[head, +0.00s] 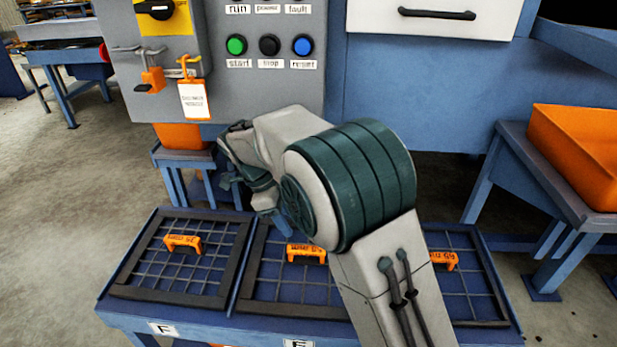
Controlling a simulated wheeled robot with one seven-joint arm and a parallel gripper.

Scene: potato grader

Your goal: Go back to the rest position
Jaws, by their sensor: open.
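My arm reaches up from the lower right and bends at a large dark green and grey joint. My gripper (246,190) is at its far end, left of that joint. It points down, open, with nothing seen between its fingers. It is in front of the grey control panel (225,85) and appears above the far edge of the table with the screens (113,303). The arm hides part of the middle and right screens.
Screens with orange handles (183,242) lie on the blue table. The panel carries green, black and blue buttons (303,45), a yellow-backed switch (160,10) and an orange lock with a tag (194,98). An orange crate (577,150) stands on a blue stand at right. Floor at left is open.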

